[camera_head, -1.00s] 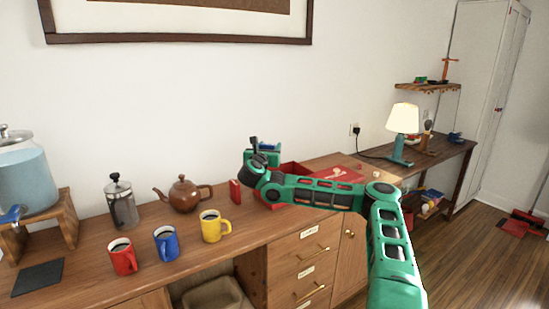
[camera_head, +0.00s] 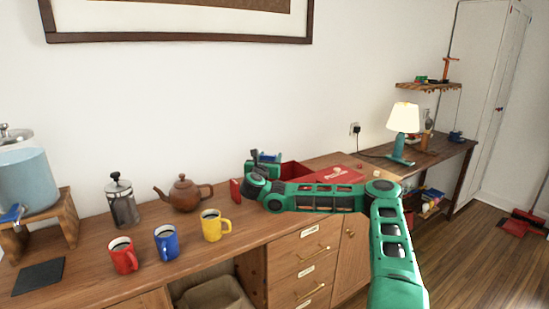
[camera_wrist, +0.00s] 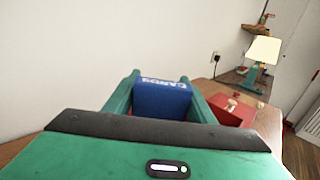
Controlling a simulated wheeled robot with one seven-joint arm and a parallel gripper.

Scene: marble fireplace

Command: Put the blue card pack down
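The blue card pack (camera_wrist: 162,98) shows in the wrist view with white lettering along its top edge. My gripper (camera_wrist: 160,92) is shut on it, with one green finger against each side. In the head view my gripper (camera_head: 262,161) is over the wooden counter, near the wall, and the pack is a small patch of blue (camera_head: 268,157) there. The pack's lower part is hidden, so I cannot tell whether it touches anything below.
An open red box (camera_head: 294,171) and a red lid (camera_head: 335,174) lie just right of my gripper. A red pack (camera_head: 235,190) stands to its left. A brown teapot (camera_head: 183,193), a French press (camera_head: 122,203) and a yellow mug (camera_head: 211,225) stand farther left.

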